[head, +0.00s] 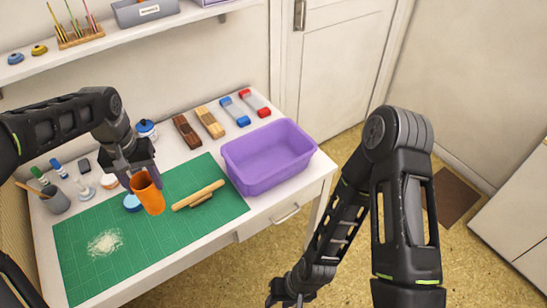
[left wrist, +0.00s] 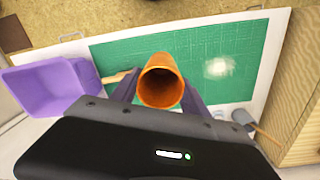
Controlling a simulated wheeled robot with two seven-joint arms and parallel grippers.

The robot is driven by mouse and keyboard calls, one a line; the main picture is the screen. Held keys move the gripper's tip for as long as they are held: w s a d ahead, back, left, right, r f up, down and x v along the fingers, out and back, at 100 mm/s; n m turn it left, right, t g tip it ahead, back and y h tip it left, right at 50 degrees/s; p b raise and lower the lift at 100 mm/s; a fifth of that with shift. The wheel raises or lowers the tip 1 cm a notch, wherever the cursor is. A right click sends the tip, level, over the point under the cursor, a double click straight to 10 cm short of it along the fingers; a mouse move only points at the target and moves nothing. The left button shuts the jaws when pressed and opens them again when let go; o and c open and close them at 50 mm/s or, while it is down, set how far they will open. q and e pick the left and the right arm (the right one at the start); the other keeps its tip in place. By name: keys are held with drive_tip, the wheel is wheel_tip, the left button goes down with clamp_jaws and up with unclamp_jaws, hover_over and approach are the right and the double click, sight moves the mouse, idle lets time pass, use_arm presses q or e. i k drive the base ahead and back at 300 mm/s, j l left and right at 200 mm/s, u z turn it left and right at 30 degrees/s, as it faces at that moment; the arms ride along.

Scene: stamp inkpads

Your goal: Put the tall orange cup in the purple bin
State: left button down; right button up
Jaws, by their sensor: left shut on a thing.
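The tall orange cup (head: 149,196) is held by my left gripper (head: 140,178), which is shut on it over the green mat in the head view. The cup's open mouth faces up, and in the left wrist view the cup (left wrist: 161,82) sits between the two fingers of my left gripper (left wrist: 160,95). The purple bin (head: 268,160) stands empty at the right end of the table, to the right of the cup. It also shows in the left wrist view (left wrist: 45,90) at the left. My right gripper (head: 290,294) hangs low by the floor; its fingers are barely visible at the bottom edge.
The green mat (head: 215,208) holds a wooden rolling pin (head: 198,195) between cup and bin, a blue lid (head: 132,203) and white powder (head: 105,242). Wooden blocks (head: 210,122) and red and blue items lie behind.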

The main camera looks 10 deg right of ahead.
sight(255, 175)
drive_tip(key=l+z, duration=0.15)
drive_tip(key=l, duration=0.3)
drive_tip(key=i+l+z, duration=0.1)
drive_tip(key=l, duration=0.3)
drive_tip(key=i+l+z, duration=0.15)
drive_tip(key=l, duration=0.25)
drive_tip(key=i+l+z, duration=0.1)
drive_tip(key=l, duration=0.3)
drive_tip(key=i+l, duration=0.05)
